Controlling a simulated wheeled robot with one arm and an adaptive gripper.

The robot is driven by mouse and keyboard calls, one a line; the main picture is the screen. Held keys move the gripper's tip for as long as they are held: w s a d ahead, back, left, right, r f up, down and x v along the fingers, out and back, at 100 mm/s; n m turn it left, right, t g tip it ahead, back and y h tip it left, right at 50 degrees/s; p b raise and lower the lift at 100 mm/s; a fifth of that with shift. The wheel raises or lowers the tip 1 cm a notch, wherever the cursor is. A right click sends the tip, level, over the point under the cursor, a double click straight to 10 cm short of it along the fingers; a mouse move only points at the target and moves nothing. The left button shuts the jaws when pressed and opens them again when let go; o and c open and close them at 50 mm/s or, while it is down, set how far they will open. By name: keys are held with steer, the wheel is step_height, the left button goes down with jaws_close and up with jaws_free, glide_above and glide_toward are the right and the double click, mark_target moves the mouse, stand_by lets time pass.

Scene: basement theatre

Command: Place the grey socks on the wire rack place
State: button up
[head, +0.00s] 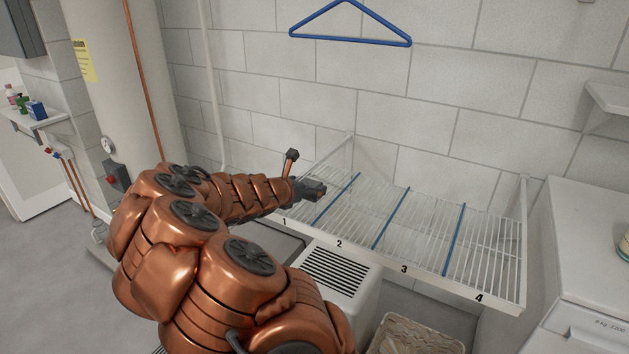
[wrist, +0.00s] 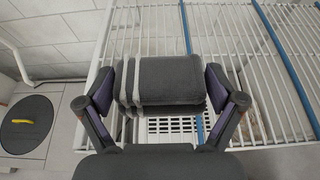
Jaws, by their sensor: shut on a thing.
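The grey socks (wrist: 172,82) are a folded dark grey bundle with light stripes at the left end, seen in the wrist view. My gripper (wrist: 160,90) is shut on them, one finger at each end. The wire rack (wrist: 225,55) lies beyond and below the socks. In the head view the white wire rack (head: 411,233) is on the wall, split by blue dividers into places numbered 1 to 4. My gripper (head: 318,189) is over its left end, near places 1 and 2. The socks are hidden or too small to tell there. I cannot tell whether they touch the wires.
A blue hanger (head: 350,24) hangs on the wall above the rack. A white vented unit (head: 338,270) and a woven basket (head: 415,336) stand below it. A white cabinet (head: 588,240) is close on the right. The rack's visible places look empty.

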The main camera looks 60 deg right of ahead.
steer(key=w+d, duration=0.1)
steer(key=d, duration=0.2)
steer(key=w+d, duration=0.1)
steer(key=d, duration=0.2)
steer(key=w+d+f+p, duration=0.1)
steer(key=w+d, duration=0.1)
steer(key=d, duration=0.1)
steer(key=shift+d, duration=0.55)
steer(key=shift+f, duration=1.8)
steer(key=shift+f, duration=0.1)
steer(key=o, duration=0.8)
steer(key=shift+c, duration=0.2)
